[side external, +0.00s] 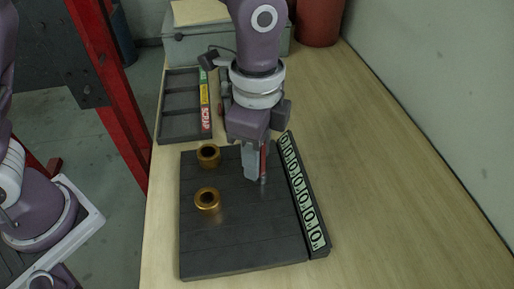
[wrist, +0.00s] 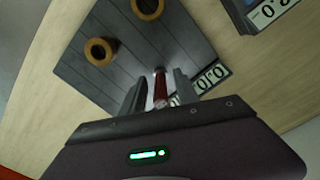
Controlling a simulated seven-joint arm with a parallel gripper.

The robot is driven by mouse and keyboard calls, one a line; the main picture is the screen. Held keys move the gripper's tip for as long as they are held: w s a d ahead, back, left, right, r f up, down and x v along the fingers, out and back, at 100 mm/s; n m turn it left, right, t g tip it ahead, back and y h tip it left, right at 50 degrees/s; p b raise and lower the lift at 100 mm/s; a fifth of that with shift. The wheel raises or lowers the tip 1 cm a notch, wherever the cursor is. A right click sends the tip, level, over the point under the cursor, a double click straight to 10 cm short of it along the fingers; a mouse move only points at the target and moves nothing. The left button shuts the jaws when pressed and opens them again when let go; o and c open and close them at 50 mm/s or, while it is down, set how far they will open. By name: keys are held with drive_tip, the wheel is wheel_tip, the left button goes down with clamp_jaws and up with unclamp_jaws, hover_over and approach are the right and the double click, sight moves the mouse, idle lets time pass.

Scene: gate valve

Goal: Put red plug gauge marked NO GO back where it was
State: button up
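The red plug gauge (side external: 264,160) stands roughly upright beside my gripper's fingers in the side view, its lower end silvery and near the dark board (side external: 230,240). My gripper (side external: 257,178) points down over the right part of the board, near the numbered strip. In the wrist view the gauge (wrist: 160,88) lies between the two fingers of my gripper (wrist: 160,82). I cannot tell whether the fingers touch it, or whether its lower end touches the board. The NO GO marking is not legible.
Two brass rings (side external: 208,155) (side external: 207,199) stand on the board's left part. The numbered strip (side external: 302,195) runs along its right edge. A dark tray (side external: 181,108) with coloured labels, one reading SCRAP, lies behind. The table at right is clear.

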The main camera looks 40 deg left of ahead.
wheel_tip(320, 180, up, 11)
drive_tip(key=shift+r, duration=0.15)
drive_tip(key=shift+a+r, duration=0.1)
drive_tip(key=shift+r, duration=0.45)
drive_tip(key=s+a+r+n+t, duration=0.1)
drive_tip(key=s+a+r+n, duration=0.15)
drive_tip(key=a, duration=0.25)
drive_tip(key=s+a+r+n+t, duration=0.1)
drive_tip(key=s+a+n, duration=0.15)
drive_tip(key=a, duration=0.35)
drive_tip(key=s+a+f+n+t, duration=0.3)
drive_tip(key=s+a+f+n, duration=0.1)
drive_tip(key=s+a+n, duration=0.5)
drive_tip(key=shift+s+a+f+n+t, duration=0.15)
drive_tip(key=shift+s+f+n+t, duration=0.15)
drive_tip(key=shift+s+n, duration=0.2)
drive_tip(key=shift+r, duration=0.1)
drive_tip(key=shift+c, duration=0.5)
